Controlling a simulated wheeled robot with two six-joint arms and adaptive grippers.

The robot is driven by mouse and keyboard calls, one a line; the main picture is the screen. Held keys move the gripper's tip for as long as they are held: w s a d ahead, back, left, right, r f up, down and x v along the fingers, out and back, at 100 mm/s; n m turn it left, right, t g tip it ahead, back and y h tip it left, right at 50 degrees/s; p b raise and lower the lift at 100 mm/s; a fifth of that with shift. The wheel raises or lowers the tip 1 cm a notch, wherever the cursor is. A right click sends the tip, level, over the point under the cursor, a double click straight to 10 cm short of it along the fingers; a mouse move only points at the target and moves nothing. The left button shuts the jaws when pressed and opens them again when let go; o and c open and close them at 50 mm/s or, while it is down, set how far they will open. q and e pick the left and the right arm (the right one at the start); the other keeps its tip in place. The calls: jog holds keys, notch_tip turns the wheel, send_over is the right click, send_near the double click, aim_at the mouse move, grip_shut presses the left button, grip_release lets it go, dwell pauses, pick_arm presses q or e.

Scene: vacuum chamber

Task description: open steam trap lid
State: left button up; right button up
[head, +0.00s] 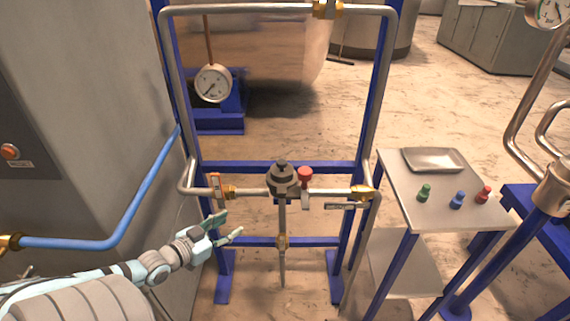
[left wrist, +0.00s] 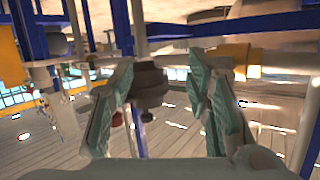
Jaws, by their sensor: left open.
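The steam trap (head: 283,182) is a grey round body on the horizontal pipe in the middle of the blue frame. Its dark lid (head: 282,165) sits on top and looks closed. My left gripper (head: 229,226) is open and empty, to the left of the trap and lower in the head view, apart from it. In the left wrist view the open fingers (left wrist: 165,100) have a dark round part (left wrist: 149,82) beyond and between them, probably the trap. My right gripper is not in view.
A red knob (head: 305,175) is just right of the trap. An orange-handled valve (head: 215,186) stands above my left gripper. A small table (head: 440,208) at right holds a metal tray (head: 433,158) and green, blue and red pieces. A grey cabinet (head: 85,120) borders the left.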

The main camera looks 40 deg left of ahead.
aim_at(278, 165)
pick_arm(q)
jog(key=w+d+r+t+h, duration=0.1)
jog(key=w+d+r+t, duration=0.15)
jog(key=r, duration=0.45)
jog(key=w+d+r+t+h, duration=0.1)
jog(key=w+r+h, duration=0.15)
jog(key=r, duration=0.35)
jog(key=shift+y, duration=0.45)
jog(key=w+b, duration=0.4)
jog(key=w, duration=0.1)
jog(key=w+b, duration=0.3)
jog(key=shift+d+f, duration=0.15)
jog(key=shift+d, duration=0.15)
jog(key=shift+g, duration=0.25)
jog(key=w, duration=0.1)
jog(key=w+b, duration=0.1)
jog(key=w, duration=0.1)
jog(key=w+b, duration=0.1)
jog(key=w, duration=0.1)
jog(key=shift+d+r, duration=0.25)
jog(key=shift+d, duration=0.15)
jog(key=shift+w, duration=0.45)
jog(key=shift+r, duration=0.1)
grip_shut()
